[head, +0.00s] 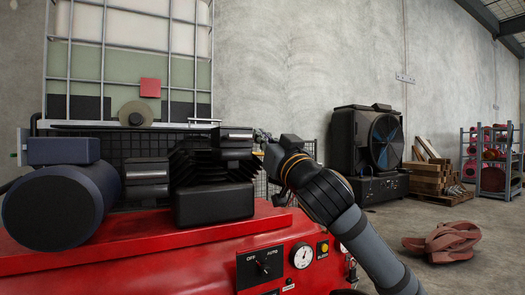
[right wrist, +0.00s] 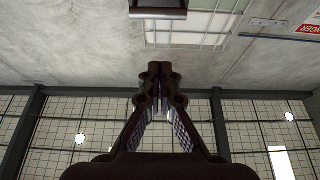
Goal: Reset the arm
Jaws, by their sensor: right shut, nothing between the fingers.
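My right arm comes in from the lower right of the head view. Its gripper (head: 263,135) is small there, beside the black machinery on the red compressor. In the right wrist view the fingers of my right gripper (right wrist: 160,72) meet at the tips, with nothing between them. A beige round disc with a dark centre, perhaps the flanged spool (head: 135,114), shows in front of the caged tank, left of my right gripper and apart from it. My left gripper is not in view.
The red compressor (head: 150,235) with its dark motor and black pump fills the lower left. A caged tank (head: 95,55) stands behind it. A large black fan (head: 368,138), stacked wood (head: 428,176) and a blue rack (head: 490,160) stand right. A reddish object (head: 445,241) lies on the floor.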

